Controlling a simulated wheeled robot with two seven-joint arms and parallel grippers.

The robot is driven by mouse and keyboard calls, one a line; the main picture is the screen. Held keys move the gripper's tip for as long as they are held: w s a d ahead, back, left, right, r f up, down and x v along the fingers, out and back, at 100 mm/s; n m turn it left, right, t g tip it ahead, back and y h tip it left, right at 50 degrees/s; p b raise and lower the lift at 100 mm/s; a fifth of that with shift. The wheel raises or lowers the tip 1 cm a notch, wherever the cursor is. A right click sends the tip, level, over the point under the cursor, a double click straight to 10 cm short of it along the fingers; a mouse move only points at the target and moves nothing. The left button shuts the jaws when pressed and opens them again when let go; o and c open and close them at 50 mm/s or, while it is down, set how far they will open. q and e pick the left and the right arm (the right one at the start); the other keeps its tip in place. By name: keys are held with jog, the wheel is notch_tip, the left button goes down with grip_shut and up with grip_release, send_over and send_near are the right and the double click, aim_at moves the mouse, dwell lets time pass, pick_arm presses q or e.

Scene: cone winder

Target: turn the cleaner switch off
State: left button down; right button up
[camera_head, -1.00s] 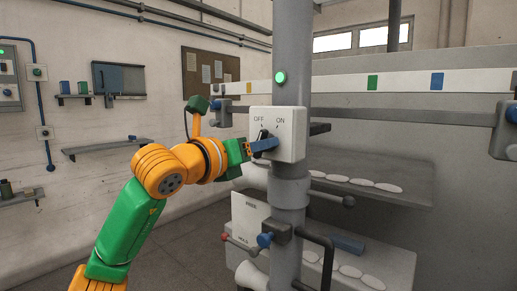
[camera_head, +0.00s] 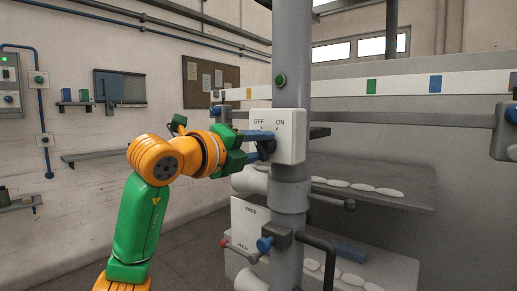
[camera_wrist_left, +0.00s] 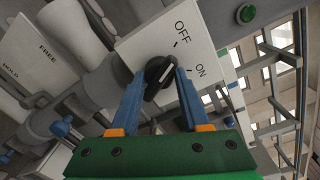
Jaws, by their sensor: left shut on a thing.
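The cleaner switch is a white box (camera_head: 292,138) marked OFF and ON, fixed to a grey post. Its black knob (camera_wrist_left: 160,72) sits between the two blue fingertips of my left gripper (camera_wrist_left: 160,80), one finger on each side. In the head view the left gripper (camera_head: 267,145) reaches the box from the left and partly hides the knob. The left gripper is shut on the knob. The knob's white mark lies near the OFF side in the wrist view. The round lamp (camera_head: 280,81) above the box is dark green, unlit. My right gripper is not in view.
A grey rail (camera_head: 400,117) runs behind the post, with a shelf of white discs (camera_head: 385,191) below. A FREE/HOLD panel (camera_head: 246,225) with levers stands under the switch. Open floor lies to the left.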

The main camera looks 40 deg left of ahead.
pick_arm(q)
jog(key=shift+n, duration=0.6)
jog(key=shift+a, duration=0.1)
jog(key=shift+c, duration=1.9)
grip_release()
jog(key=s+b, duration=0.2)
jog(key=s, duration=0.5)
jog(key=shift+r+b, duration=0.2)
jog(key=shift+b, duration=0.15)
jog(key=shift+a, duration=0.1)
